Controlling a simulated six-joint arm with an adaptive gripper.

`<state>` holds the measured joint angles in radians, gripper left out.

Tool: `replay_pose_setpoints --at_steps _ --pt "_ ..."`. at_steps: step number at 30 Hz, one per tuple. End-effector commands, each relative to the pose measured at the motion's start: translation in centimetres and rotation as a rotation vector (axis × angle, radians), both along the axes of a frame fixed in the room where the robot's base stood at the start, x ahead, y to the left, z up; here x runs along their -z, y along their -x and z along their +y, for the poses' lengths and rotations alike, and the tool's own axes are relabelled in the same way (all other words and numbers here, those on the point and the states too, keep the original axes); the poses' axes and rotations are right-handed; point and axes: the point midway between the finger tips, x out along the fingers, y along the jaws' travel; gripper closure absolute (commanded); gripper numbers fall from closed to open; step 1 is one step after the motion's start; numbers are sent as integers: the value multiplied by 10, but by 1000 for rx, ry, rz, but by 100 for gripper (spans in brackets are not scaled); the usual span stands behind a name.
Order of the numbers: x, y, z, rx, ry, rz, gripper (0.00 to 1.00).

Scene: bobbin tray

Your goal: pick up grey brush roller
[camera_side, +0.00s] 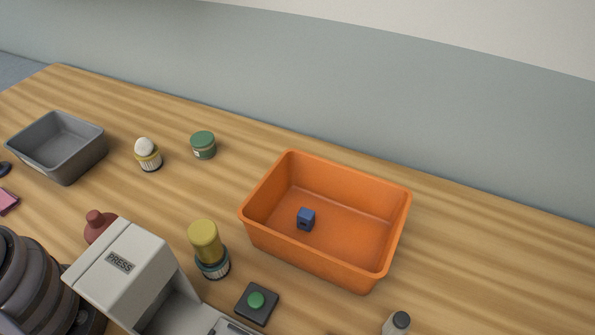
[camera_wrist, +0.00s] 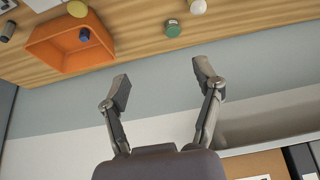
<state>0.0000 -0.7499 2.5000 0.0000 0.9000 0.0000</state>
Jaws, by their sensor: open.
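I cannot make out a grey brush roller for certain in either view. My gripper (camera_wrist: 163,83) shows in the wrist view, with its two fingers spread wide and nothing between them. Behind the fingers is the wall, and the table with its objects lies toward the top of that picture. My gripper does not show in the side view. A small blue block (camera_side: 306,219) lies inside the orange tray (camera_side: 262,239); the block also shows in the wrist view (camera_wrist: 84,35).
A grey tray (camera_side: 84,163), a white-topped striped item (camera_side: 148,154) and a green jar (camera_side: 203,145) stand at the back left. A yellow-topped item (camera_side: 205,243), a press (camera_side: 135,277), a green button (camera_side: 256,300) and a grey-capped bottle (camera_side: 398,322) are nearer. Table right of the orange tray is clear.

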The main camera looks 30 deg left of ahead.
Motion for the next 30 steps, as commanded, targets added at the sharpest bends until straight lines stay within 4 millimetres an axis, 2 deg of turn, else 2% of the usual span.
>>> replay_pose_setpoints --at_steps 5,8,11,14,15,18,22,26,30 --pt "0 -2 0 5 -1 -1 34" --pt "0 -20 -5 38 -8 -16 34" --pt "3 -59 -19 114 -20 -52 34" --pt "13 -109 -48 223 -30 -110 34" --pt "19 -128 -62 271 -32 -136 34" --pt "39 -169 -107 392 -27 -203 34" --pt "75 -205 -176 553 0 -289 34" --pt "121 -217 -251 713 50 -371 34" --pt "180 -201 -328 882 132 -449 34"
